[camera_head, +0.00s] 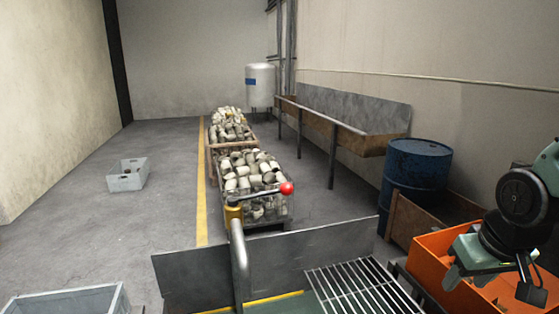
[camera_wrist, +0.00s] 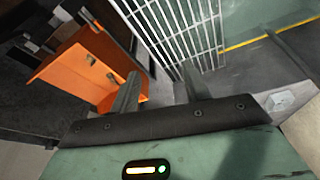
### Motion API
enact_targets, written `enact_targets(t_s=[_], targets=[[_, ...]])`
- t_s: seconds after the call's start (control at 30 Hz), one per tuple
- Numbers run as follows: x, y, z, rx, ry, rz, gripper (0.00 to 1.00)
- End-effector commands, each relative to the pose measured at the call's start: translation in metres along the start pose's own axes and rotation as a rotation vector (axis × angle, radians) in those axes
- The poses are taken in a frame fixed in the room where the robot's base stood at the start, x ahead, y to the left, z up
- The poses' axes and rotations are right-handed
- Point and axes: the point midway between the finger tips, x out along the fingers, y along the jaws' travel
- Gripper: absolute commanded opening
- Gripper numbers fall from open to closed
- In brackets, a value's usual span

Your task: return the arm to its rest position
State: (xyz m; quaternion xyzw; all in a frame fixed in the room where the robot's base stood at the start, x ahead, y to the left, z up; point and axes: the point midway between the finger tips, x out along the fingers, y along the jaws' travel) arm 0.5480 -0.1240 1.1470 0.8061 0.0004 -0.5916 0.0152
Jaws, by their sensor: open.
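My arm shows at the right edge of the head view, bent downward. My gripper (camera_head: 490,284) hangs over the orange bin (camera_head: 428,258), its fingers apart. In the wrist view my gripper (camera_wrist: 161,84) shows two dark fingers spread, with nothing between them. The orange bin also shows in the wrist view (camera_wrist: 75,75), beyond the left finger. I cannot tell how far the fingertips are from the bin.
A metal grate (camera_head: 362,287) lies left of the bin, with a low metal plate (camera_head: 195,278) behind it. A lever with a red knob (camera_head: 286,188) stands near the front middle. A blue drum (camera_head: 417,170) and wooden box (camera_head: 402,218) are behind the bin. Floor at left is mostly clear.

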Motion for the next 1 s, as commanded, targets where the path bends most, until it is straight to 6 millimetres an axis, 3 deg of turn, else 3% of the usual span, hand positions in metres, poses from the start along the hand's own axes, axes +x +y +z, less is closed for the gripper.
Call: enact_targets(t_s=[0.03,0.07,0.1,0.17,0.3,0.43,0.6,1.0], targets=[[-0.005,-0.005,0.024,0.020,-0.062,-0.016,0.47],[-0.006,-0.013,0.034,0.009,-0.093,-0.030,0.47],[-0.005,-0.038,0.035,-0.065,-0.098,-0.052,0.47],[-0.008,-0.068,0.045,-0.152,-0.122,-0.079,0.47],[-0.020,-0.129,0.080,-0.354,-0.181,-0.132,0.47],[-0.033,-0.169,0.118,-0.521,-0.230,-0.162,0.47],[-0.044,-0.189,0.146,-0.634,-0.265,-0.174,0.47],[-0.045,-0.191,0.148,-0.641,-0.269,-0.174,0.47]])
